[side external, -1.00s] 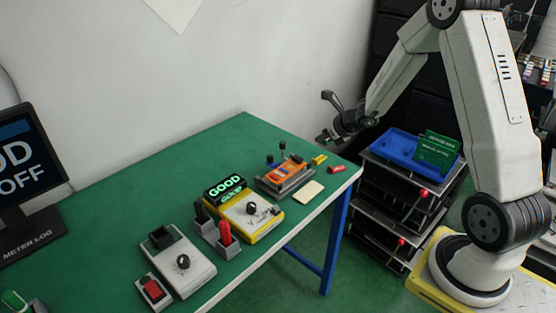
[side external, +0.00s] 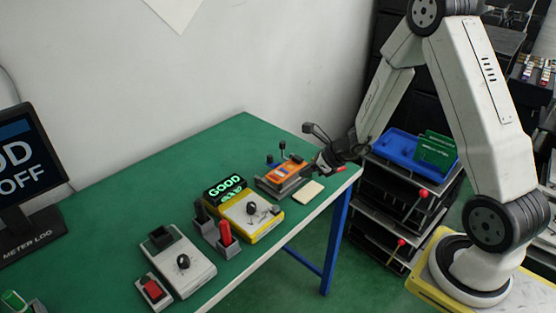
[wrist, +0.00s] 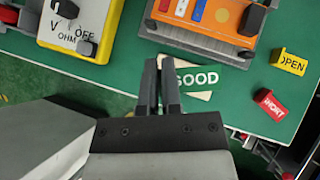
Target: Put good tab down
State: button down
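The good tab (wrist: 198,79) is green with white GOOD lettering. In the wrist view it sticks out to the right from between my gripper's fingers (wrist: 160,62), which look closed on it. It overlaps a cream pad (wrist: 208,108) lying behind it. In the side view my gripper (side external: 318,166) is low over the right end of the green table, just behind the pad (side external: 309,192). The pad's top looks bare there. I cannot make out the tab in the side view.
An orange fixture with levers (side external: 284,173) is left of my gripper. A yellow meter (side external: 252,219) stands farther left by a lit GOOD display (side external: 224,189). A yellow OPEN tab (wrist: 290,62) and red SHORT tab (wrist: 270,104) lie near the table's edge.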

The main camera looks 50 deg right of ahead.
aim_at(296, 195)
jog(key=shift+f, duration=1.9)
jog(key=shift+f, duration=1.75)
jog(key=shift+f, duration=0.1)
jog(key=c, duration=0.8)
grip_release()
jog(key=shift+v, duration=6.05)
